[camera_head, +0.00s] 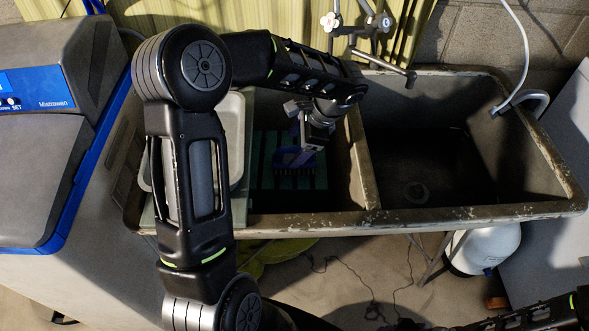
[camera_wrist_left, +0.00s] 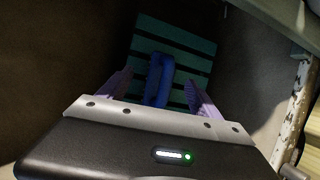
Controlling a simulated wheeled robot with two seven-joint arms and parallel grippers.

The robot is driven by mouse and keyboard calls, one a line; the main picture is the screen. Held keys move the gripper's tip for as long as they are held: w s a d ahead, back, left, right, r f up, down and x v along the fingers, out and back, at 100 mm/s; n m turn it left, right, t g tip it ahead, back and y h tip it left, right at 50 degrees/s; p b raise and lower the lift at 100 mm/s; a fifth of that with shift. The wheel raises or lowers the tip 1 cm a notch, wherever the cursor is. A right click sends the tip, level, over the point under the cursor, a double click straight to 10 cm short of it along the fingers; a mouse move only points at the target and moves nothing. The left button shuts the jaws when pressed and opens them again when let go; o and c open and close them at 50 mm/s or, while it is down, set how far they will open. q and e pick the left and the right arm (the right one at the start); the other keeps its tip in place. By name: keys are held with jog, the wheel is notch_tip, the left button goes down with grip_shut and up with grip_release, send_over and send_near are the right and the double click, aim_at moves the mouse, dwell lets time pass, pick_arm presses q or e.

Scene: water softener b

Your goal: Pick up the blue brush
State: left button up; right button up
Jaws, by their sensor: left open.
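The blue brush (camera_head: 292,157) lies in the left sink basin on a green slatted rack (camera_head: 262,178); its bristles show along the near side. In the left wrist view the brush's blue handle (camera_wrist_left: 158,78) stands between the two purple fingers, with the green slats (camera_wrist_left: 185,48) beneath. My left gripper (camera_head: 302,150) reaches down into the basin from above and is open around the handle. The gap on each side of the handle is visible, so the fingers look apart from it. The lower part of the brush is hidden behind the gripper body in the wrist view.
The concrete double sink has a dividing wall (camera_head: 362,165) just right of the gripper and an empty right basin (camera_head: 430,150). A pale tray (camera_head: 238,125) stands at the left basin's left side. Faucet taps (camera_head: 357,24) rise behind. A blue-grey machine (camera_head: 45,120) stands at the left.

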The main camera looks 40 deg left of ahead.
aim_at(286, 161)
dwell(0.3)
pick_arm(q)
jog(key=shift+x, duration=1.3)
jog(key=x, duration=0.5)
jog(key=shift+w+f+p, duration=0.1)
jog(key=shift+w+p, duration=0.05)
jog(key=shift+p, duration=0.15)
jog(key=shift+c, duration=0.3)
jog(key=c, duration=1.5)
